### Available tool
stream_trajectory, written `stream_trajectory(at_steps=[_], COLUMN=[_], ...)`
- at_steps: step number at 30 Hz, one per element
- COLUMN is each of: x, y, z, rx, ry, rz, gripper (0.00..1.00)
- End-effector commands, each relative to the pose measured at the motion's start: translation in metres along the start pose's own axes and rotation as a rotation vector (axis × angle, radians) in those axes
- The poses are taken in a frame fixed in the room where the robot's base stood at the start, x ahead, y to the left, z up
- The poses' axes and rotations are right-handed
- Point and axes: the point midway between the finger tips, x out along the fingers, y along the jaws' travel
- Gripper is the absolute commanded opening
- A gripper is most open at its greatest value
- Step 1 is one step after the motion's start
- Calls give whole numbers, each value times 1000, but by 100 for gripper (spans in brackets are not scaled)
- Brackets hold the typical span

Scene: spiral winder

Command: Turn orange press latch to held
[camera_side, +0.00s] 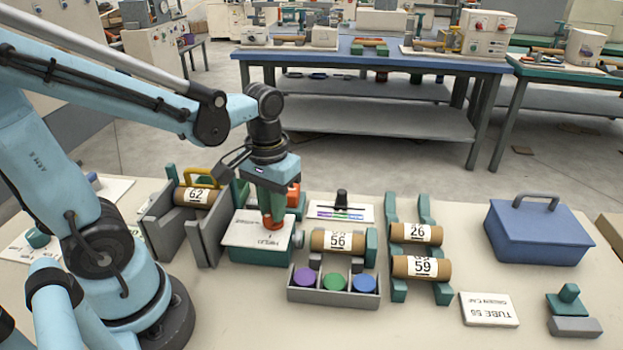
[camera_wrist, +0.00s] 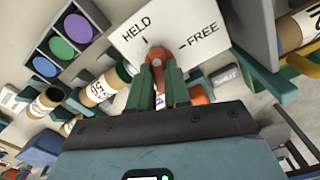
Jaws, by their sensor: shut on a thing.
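The orange press latch (camera_side: 272,224) sits on the white top plate (camera_side: 245,231) of a green box, left of centre in the side view. In the wrist view the latch (camera_wrist: 155,62) is between my green fingertips, below the words HELD and FREE, each with a tick mark. Its upper end seems nearer the HELD tick than the FREE tick; the exact angle is hard to tell. My gripper (camera_side: 271,212) points straight down and is shut on the latch; it also shows in the wrist view (camera_wrist: 157,78). The fingers hide part of the latch.
Tube 62 (camera_side: 198,196) rests by grey walls and a yellow handle on the left. Tube 56 (camera_side: 338,241) lies to the right, behind a tray (camera_side: 333,297) of coloured caps. Tubes 26 (camera_side: 416,233) and 59 (camera_side: 421,267) lie on green rails. A blue box (camera_side: 537,232) stands far right.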

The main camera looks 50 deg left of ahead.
Motion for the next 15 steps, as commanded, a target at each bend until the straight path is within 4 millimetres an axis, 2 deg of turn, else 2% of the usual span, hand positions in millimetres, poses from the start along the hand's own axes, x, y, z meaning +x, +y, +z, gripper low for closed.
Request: stream_trajectory(at_steps=[6,15], x=[0,0], y=[0,0], z=[0,0], rx=[-181,-356], ry=[-1,-1], rz=[0,0], gripper=[0,0])
